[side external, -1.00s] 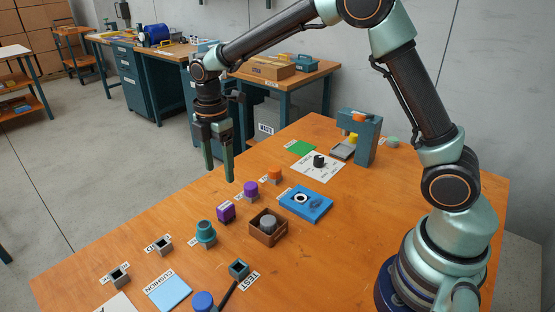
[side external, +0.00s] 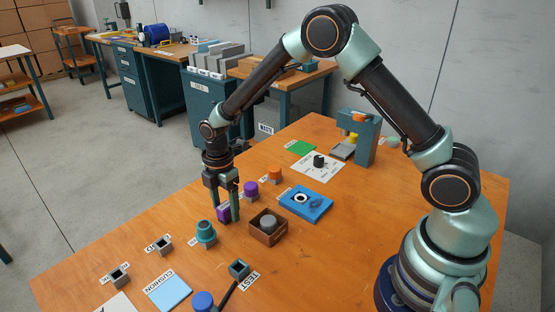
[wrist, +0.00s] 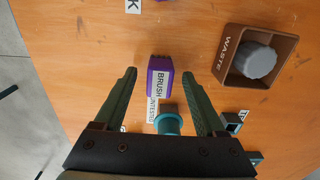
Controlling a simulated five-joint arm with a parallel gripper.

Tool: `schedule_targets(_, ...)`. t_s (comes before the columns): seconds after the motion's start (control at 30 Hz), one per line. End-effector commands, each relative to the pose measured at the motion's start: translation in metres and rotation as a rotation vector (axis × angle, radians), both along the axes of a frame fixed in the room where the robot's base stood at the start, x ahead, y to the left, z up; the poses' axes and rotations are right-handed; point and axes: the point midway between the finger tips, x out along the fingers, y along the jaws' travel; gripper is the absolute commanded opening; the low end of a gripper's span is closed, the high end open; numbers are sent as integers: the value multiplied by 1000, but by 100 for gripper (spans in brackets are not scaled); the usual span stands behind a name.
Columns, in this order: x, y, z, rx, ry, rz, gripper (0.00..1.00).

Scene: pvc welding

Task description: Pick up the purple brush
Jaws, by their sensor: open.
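The purple brush (side external: 225,213) is a small block standing on the table, with a white label reading BRUSH on it in the wrist view (wrist: 160,76). My gripper (side external: 226,214) points down over it. Its two green fingers are apart, one on each side of the brush in both views. In the wrist view the brush lies between and slightly past the fingertips (wrist: 159,73), with gaps on both sides. Nothing is held. I cannot tell exactly how low the tips are beside the brush. The fingers partly hide the brush in the side view.
A teal capped piece (side external: 205,232) stands close to the brush at the left. The brown WASTE box (side external: 268,238) with a grey piece is close at the right. A purple cap (side external: 250,189) on a grey holder and a blue fixture (side external: 306,203) are farther back.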

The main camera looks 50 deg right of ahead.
Motion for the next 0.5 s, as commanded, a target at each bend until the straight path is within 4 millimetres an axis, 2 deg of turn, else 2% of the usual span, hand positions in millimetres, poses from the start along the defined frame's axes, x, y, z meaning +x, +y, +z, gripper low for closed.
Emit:
schedule_targets(0.23,0,0,-2,0,-1,0,72)
schedule_targets(0.37,0,0,-2,0,-1,0,23)
schedule_targets(0.4,0,0,-1,0,-1,0,7)
schedule_targets(0.43,0,0,-1,0,-1,0,0)
schedule_targets(0.5,0,0,-1,0,-1,0,0)
